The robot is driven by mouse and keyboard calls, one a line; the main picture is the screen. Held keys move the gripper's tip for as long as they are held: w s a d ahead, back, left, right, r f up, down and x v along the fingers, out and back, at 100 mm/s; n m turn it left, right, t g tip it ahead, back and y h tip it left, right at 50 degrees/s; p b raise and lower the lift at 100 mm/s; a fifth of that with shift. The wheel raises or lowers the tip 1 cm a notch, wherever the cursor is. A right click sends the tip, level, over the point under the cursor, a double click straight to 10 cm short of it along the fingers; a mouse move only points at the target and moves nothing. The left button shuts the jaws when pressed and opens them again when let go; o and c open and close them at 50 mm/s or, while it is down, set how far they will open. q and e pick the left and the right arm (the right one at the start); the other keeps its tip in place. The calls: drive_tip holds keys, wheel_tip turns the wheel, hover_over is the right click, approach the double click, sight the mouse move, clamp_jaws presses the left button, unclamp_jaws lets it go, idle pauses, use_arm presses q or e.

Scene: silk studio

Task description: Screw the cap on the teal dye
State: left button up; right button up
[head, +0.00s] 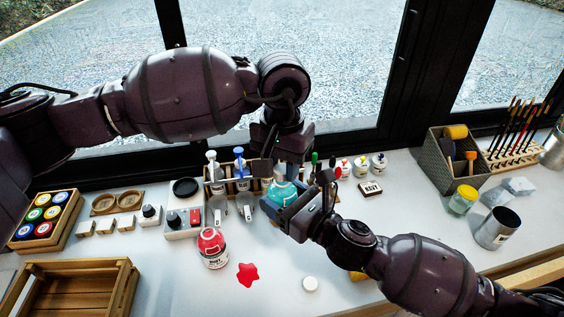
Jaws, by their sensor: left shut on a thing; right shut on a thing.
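The teal dye jar (283,192) is upright over the middle of the worktop, among the small tools and bottles. My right gripper (281,204) comes from the lower right and is shut on the jar's body, hiding part of it. My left gripper (286,168) points straight down from above and is shut on the pale teal cap (287,170), directly over the jar's top. The fingers hide most of the cap. Whether the cap touches the jar's neck cannot be told from this view.
A red dye jar (212,248), a red splash (248,275) and a loose white cap (311,284) are at the front. A scoop rack (219,187) stands close left. A grey basket (449,160) and metal cup (497,228) stand right. A wooden crate (118,292) is front left.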

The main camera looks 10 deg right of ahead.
use_arm(q)
drive_tip(key=shift+f, duration=0.3)
use_arm(e)
clamp_jaws()
use_arm(q)
drive_tip(key=m, duration=0.6)
drive_tip(key=o, duration=0.9)
drive_tip(key=shift+r, duration=2.2)
drive_tip(key=shift+r, duration=0.1)
drive_tip(key=shift+c, duration=0.4)
